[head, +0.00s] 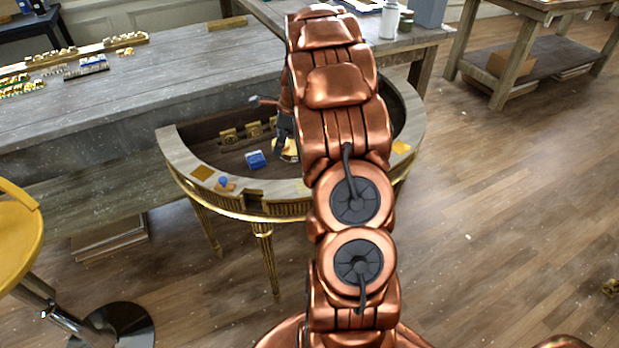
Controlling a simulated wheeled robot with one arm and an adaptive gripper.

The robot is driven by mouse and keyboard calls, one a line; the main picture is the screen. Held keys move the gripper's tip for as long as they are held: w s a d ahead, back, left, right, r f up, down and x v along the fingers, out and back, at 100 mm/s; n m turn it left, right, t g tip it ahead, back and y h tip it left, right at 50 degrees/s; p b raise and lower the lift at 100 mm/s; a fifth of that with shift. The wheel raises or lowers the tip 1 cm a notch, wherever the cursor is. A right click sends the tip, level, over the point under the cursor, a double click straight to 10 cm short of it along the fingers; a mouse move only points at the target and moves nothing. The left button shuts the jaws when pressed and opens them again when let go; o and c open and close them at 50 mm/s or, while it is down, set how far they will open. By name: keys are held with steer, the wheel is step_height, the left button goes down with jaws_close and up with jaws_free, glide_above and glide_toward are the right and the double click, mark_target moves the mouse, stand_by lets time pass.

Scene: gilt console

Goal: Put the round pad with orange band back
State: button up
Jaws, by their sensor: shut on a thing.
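My gripper (287,145) reaches down into the well of the half-round gilt console (262,212), and is partly hidden behind my copper arm. Its fingers are shut on a small pale thing with an orange-yellow edge, which looks like the round pad with orange band (290,151). The pad is low in the well; I cannot tell whether it touches the floor of the well. Gold holders (228,136) stand along the back wall of the well, left of my gripper. The right part of the well is hidden by my arm.
A blue block (255,160) lies in the well left of my gripper. A small blue piece (223,182) and an orange square (203,172) are on the rim; another orange square (401,146) is at right. A long grey table (130,90) stands behind. A yellow stool (18,235) is at left.

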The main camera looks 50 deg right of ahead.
steer(key=s+d+f+m+t+h+b, duration=0.15)
steer(key=s+d+m, duration=0.25)
steer(key=d+m, duration=0.4)
steer(key=shift+g+h, duration=0.25)
steer(key=shift+h, duration=0.1)
step_height(320, 180, down, 10)
steer(key=shift+s+a+f+p, duration=0.1)
steer(key=shift+a+p, duration=0.05)
steer(key=shift+p, duration=0.65)
steer(key=o, duration=1.1)
